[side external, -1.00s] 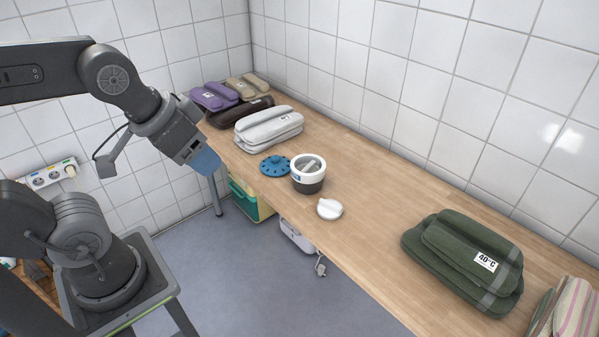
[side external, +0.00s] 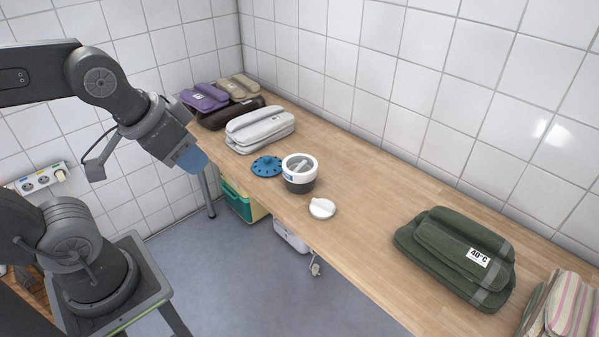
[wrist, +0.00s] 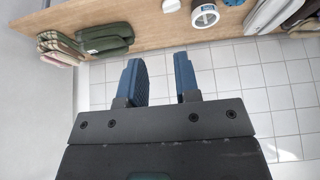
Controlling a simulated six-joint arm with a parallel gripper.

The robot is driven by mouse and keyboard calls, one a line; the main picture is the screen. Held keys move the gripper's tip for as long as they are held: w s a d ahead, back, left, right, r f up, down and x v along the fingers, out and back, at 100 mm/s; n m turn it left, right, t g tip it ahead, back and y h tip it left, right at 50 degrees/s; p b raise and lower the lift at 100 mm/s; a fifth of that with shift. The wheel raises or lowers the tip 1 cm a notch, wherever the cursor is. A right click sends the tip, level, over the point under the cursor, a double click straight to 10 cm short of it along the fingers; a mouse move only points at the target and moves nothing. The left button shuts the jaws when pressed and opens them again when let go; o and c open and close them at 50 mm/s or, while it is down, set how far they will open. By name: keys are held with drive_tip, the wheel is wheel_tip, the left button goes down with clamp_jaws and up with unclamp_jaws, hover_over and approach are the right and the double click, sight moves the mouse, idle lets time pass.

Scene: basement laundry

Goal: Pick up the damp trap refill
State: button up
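A round pot (side external: 300,184) with a white rim and dark base stands upright on the wooden counter. A pale piece (side external: 300,166) shows inside its top. A blue perforated disc (side external: 267,166) lies to its left and a white round piece with a raised grip (side external: 321,208) to its lower right. I cannot tell for certain which of these is the damp trap refill. In the wrist view the pot (wrist: 205,15) and white piece (wrist: 171,5) are near the top edge. My gripper (wrist: 161,78) is open and empty, its blue fingers apart, off the counter's front edge.
Folded grey towels (side external: 260,129) lie behind the disc, with purple ones (side external: 204,97) farther back. Folded green towels (side external: 457,258) lie at right, beside striped cloth (side external: 562,308). The counter between the white piece and green towels is clear. A tiled wall backs the counter.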

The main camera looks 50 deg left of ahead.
drive_tip(key=shift+c, duration=0.5)
drive_tip(key=n+g, duration=0.3)
drive_tip(key=g, duration=0.3)
hover_over(298, 168)
wheel_tip(298, 168, down, 18)
wheel_tip(298, 168, down, 8)
drive_tip(key=shift+s+d+r, duration=0.1)
drive_tip(key=shift+r, duration=0.15)
drive_tip(key=shift+f, duration=2.8)
